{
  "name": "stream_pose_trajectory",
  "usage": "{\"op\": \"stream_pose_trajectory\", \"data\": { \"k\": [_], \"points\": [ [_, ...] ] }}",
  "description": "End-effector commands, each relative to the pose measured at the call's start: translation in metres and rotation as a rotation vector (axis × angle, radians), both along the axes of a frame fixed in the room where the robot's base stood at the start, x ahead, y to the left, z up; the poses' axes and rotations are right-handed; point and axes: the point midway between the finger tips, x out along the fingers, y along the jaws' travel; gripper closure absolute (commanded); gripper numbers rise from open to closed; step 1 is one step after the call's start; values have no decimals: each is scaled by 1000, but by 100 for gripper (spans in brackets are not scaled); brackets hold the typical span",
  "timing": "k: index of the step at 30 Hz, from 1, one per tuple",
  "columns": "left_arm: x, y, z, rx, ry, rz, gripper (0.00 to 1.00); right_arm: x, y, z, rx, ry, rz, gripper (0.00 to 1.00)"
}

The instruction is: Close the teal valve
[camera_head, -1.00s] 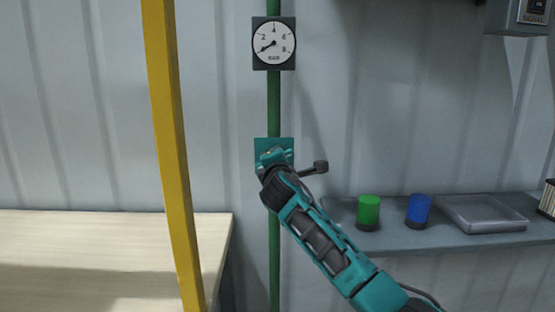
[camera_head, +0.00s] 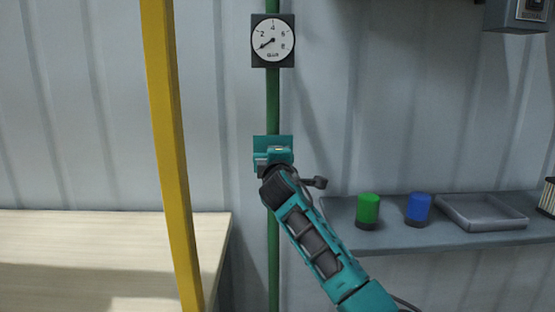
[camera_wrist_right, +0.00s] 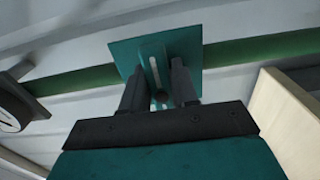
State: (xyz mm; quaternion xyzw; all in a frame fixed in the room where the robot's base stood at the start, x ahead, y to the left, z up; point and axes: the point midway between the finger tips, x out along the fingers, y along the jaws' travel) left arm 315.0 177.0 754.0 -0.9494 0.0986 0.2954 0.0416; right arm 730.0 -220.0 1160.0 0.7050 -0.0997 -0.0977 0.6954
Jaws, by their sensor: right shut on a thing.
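The teal valve (camera_head: 285,141) shows as a square teal plate on a vertical green pipe, near the middle of the head view. My right arm reaches up to it from the lower right, and my right gripper (camera_head: 273,163) covers much of its front. In the right wrist view the valve's plate (camera_wrist_right: 190,42) lies across the pipe, with a slotted teal handle (camera_wrist_right: 149,50) in front of it. My right gripper (camera_wrist_right: 157,88) is shut on this handle, one dark finger on each side. My left gripper is in neither view.
A yellow post (camera_head: 168,130) stands left of the pipe. A pale wooden table (camera_head: 90,250) is at lower left. A round gauge (camera_head: 273,41) sits above the valve. A grey shelf (camera_head: 440,238) at right holds a green cylinder (camera_head: 368,208), a blue cylinder (camera_head: 418,206) and a tray (camera_head: 482,213).

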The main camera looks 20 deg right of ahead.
Motion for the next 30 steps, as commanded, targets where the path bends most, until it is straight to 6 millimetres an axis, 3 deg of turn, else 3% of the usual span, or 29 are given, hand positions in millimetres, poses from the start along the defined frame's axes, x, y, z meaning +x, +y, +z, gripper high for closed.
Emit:
{"op": "stream_pose_trajectory", "data": {
  "k": [7, 8, 13, 23, 30],
  "points": [
    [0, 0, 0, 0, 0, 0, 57, 0, 1, -1, 7, 2, 1, 100],
    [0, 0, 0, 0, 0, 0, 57, 0, 1, -1, 7, 2, 1, 69],
    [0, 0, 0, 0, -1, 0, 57, 0, 1, -1, 5, 2, 1, 52],
    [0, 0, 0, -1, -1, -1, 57, -2, 1, 0, 2, 0, 0, 51],
    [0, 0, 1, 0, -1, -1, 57, -24, 7, -1, 3, 0, 2, 51]
  ]
}}
